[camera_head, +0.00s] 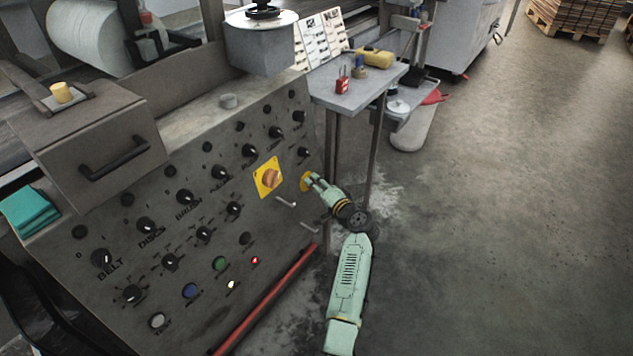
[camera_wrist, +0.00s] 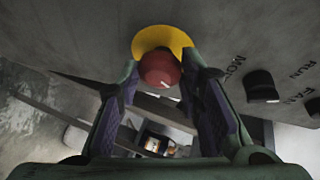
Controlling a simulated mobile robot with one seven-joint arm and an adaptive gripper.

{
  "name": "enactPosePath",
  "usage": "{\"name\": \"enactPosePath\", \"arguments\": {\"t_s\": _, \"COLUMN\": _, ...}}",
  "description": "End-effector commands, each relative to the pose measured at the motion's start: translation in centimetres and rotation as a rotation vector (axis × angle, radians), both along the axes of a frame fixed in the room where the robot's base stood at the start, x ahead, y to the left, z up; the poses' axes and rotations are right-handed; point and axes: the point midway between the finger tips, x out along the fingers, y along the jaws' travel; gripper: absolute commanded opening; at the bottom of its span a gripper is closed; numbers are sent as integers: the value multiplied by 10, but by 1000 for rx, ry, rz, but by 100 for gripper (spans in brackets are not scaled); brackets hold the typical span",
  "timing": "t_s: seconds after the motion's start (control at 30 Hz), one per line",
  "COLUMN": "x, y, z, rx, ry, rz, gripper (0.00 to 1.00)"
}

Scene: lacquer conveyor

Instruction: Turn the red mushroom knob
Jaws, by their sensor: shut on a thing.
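The red mushroom knob (camera_wrist: 160,70) sits on a round yellow backing plate (camera_wrist: 163,40) on the grey control panel, seen in the wrist view. My gripper (camera_head: 314,180) reaches the panel from the right. In the wrist view its two fingers (camera_wrist: 160,75) stand on either side of the red knob, with their tips against its sides. The gripper is shut on the knob.
The panel (camera_head: 185,235) carries several black knobs, coloured buttons and a yellow-plated rotary switch (camera_head: 270,177). Two small metal handles (camera_head: 286,202) stick out below it. A side table (camera_head: 357,92) with a red padlock (camera_head: 342,84) stands behind. The floor at right is clear.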

Motion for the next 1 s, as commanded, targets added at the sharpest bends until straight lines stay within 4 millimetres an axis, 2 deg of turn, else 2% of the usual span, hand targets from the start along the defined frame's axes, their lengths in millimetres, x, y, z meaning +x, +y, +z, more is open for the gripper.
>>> {"name": "enactPosePath", "arguments": {"t_s": 0.53, "x": 1, "y": 0, "z": 2, "rx": 20, "ry": 23, "rz": -6, "gripper": 6}}
{"name": "enactPosePath", "arguments": {"t_s": 0.57, "x": 1, "y": 0, "z": 2, "rx": 20, "ry": 23, "rz": -6, "gripper": 34}}
{"name": "enactPosePath", "arguments": {"t_s": 0.87, "x": 0, "y": 0, "z": 1, "rx": 20, "ry": 24, "rz": -6, "gripper": 54}}
{"name": "enactPosePath", "arguments": {"t_s": 1.0, "x": 0, "y": 0, "z": 1, "rx": 19, "ry": 25, "rz": -6, "gripper": 54}}
